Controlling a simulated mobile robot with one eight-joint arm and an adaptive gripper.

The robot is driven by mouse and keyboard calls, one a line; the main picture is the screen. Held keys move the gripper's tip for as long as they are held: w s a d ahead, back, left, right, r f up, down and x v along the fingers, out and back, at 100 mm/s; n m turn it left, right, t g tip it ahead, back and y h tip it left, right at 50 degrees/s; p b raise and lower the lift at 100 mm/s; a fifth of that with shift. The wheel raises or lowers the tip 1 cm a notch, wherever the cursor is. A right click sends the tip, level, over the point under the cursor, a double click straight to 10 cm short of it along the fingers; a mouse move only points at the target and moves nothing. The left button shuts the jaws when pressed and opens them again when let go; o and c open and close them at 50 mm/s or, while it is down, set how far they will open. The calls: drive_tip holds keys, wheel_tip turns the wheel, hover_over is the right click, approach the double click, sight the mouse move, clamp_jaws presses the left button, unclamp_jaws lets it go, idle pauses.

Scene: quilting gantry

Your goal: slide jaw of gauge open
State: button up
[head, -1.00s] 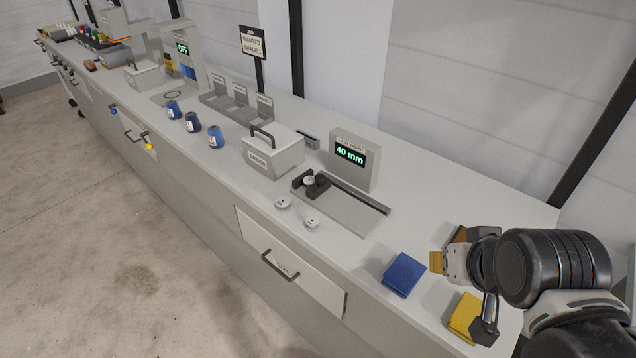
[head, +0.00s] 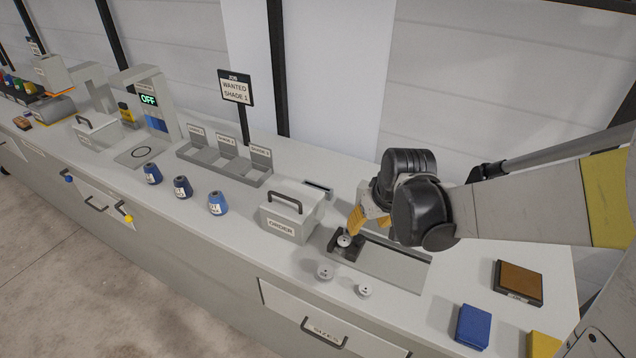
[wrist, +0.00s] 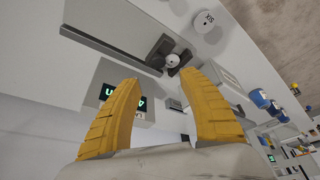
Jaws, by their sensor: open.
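The gauge (head: 390,268) is a grey plate with a long dark rail on the bench. Its dark jaws (head: 334,244) are at the left end, with a white round disc (head: 345,240) between them. In the wrist view the jaws (wrist: 160,52) and disc (wrist: 172,60) lie just beyond the fingertips. My gripper (head: 357,220) is open, its yellow fingers above and just behind the jaws, seemingly apart from them. In the wrist view nothing is between the fingers (wrist: 160,80). The gauge's display (wrist: 124,101) is partly hidden by a finger there; my arm hides it in the head view.
Two loose white discs (head: 325,271) (head: 364,290) lie in front of the gauge. The ORDER box (head: 288,222) stands close on its left. A brown pad (head: 519,282) and a blue block (head: 473,326) lie to the right. Cones and a shade rack (head: 222,165) stand further left.

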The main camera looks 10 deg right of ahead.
sight(359, 238)
drive_tip(key=b+x, duration=0.3)
drive_tip(key=x, duration=0.7)
drive_tip(key=shift+w+d+f+b, duration=0.1)
drive_tip(key=shift+f+b, duration=0.25)
drive_tip(key=shift+f, duration=0.05)
